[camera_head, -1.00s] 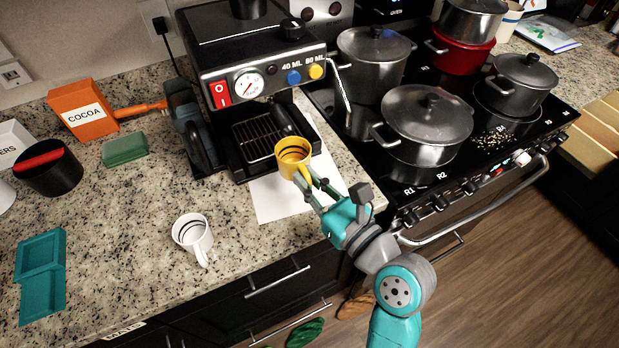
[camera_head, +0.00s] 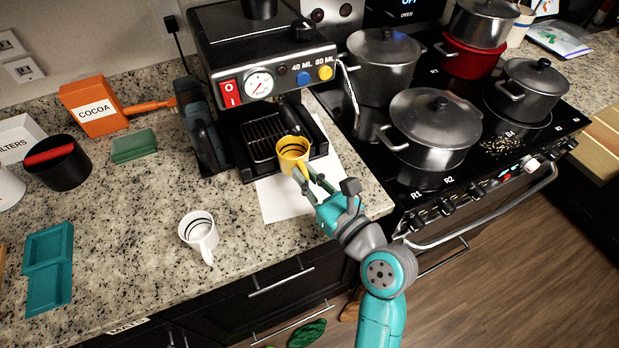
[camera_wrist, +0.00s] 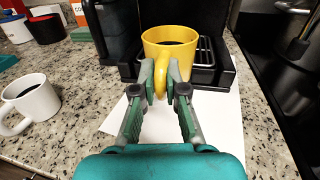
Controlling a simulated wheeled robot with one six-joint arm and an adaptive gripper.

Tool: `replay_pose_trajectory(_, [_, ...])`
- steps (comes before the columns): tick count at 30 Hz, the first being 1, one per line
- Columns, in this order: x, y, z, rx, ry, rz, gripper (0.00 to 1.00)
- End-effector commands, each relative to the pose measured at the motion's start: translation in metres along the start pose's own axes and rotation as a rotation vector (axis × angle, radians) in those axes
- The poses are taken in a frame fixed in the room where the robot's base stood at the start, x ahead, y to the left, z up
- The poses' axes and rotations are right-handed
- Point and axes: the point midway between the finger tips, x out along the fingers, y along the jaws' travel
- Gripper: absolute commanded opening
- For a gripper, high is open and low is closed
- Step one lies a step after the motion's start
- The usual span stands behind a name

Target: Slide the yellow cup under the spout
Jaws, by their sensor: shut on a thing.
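The yellow cup (camera_head: 292,152) is upright at the front right of the coffee machine's drip tray (camera_head: 262,138). In the wrist view the yellow cup (camera_wrist: 170,50) stands in front of the tray's grille, with dark liquid inside. My gripper (camera_head: 306,178) is shut on the cup's handle, which shows between the fingers in the wrist view (camera_wrist: 160,80). The black coffee machine (camera_head: 262,55) has a red switch, a dial and blue and yellow buttons. Its spout is mostly hidden under the front panel. I cannot tell whether the cup rests on the tray or just above it.
A white mug (camera_head: 199,232) stands on the counter to the left. A white sheet (camera_head: 285,200) lies under my gripper. The stove with several pots (camera_head: 432,125) is close on the right. A green sponge (camera_head: 134,145) and a teal tray (camera_head: 48,268) lie farther left.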

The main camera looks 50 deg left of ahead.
Motion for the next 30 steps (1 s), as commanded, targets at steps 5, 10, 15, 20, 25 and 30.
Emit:
replay_pose_trajectory(5, [0.011, -0.002, 0.000, -0.001, 0.000, 0.001, 0.00])
replay_pose_trajectory(10, [0.021, -0.004, 0.001, -0.001, 0.000, 0.001, 0.00])
replay_pose_trajectory(15, [0.031, -0.006, 0.000, 0.000, 0.000, 0.001, 0.00])
replay_pose_trajectory(20, [0.040, -0.007, 0.001, -0.001, -0.001, 0.001, 0.00])
replay_pose_trajectory(25, [0.050, -0.009, 0.000, -0.001, 0.000, 0.001, 0.00])
replay_pose_trajectory(30, [0.060, -0.011, 0.000, -0.001, -0.001, 0.001, 0.00])
